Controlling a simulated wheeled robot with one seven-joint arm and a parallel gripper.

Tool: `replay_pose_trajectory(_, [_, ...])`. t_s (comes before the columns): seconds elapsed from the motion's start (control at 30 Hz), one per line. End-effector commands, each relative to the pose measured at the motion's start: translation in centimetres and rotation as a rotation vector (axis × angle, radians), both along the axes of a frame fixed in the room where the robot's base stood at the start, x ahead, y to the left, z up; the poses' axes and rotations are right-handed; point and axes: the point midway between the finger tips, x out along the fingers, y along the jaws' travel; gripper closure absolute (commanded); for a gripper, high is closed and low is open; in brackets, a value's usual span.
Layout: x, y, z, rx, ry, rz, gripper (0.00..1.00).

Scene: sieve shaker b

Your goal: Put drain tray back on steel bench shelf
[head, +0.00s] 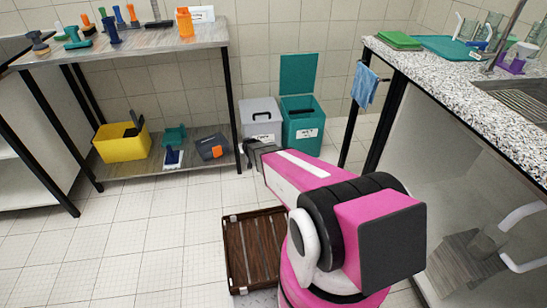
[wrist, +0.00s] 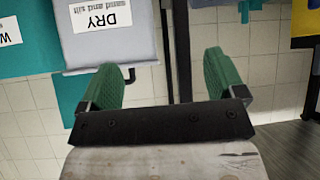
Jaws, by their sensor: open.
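A flat teal tray (head: 446,48) lies on the speckled counter at right, with glassware around its far side. A brown slatted tray (head: 232,262) lies low in front of me, partly hidden by my arm. I cannot tell for sure which is the drain tray. The bench (head: 160,40) at left has a lower shelf (head: 125,171) with some bare board at its front. My gripper (wrist: 162,72) is open and empty in the wrist view, its green fingers apart. In the head view its dark end points toward the bins.
The shelf holds a yellow box (head: 121,148), a blue-and-white brush (head: 172,158) and a grey-orange item (head: 213,147). A grey bin (head: 261,118) and a teal bin (head: 302,122) stand at the back wall. A blue cloth (head: 365,87) hangs at the counter's end. Floor at left is clear.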

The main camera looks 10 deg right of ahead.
Motion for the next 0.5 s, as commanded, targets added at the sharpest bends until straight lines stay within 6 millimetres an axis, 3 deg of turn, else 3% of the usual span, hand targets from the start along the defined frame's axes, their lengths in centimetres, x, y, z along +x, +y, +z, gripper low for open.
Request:
replay_pose_trajectory(0.03, [-3.3,-1.4,2.9,-0.008,0.070,-0.023,0.11])
replay_pose_trajectory(0.1, [-6.7,-2.9,5.4,-0.021,0.181,-0.049,0.11])
replay_pose_trajectory(0.4, [-23.6,-7.2,15.3,-0.024,0.646,-0.115,0.11])
replay_pose_trajectory(0.5, [-27.9,-7.8,17.6,-0.018,0.760,-0.118,0.11])
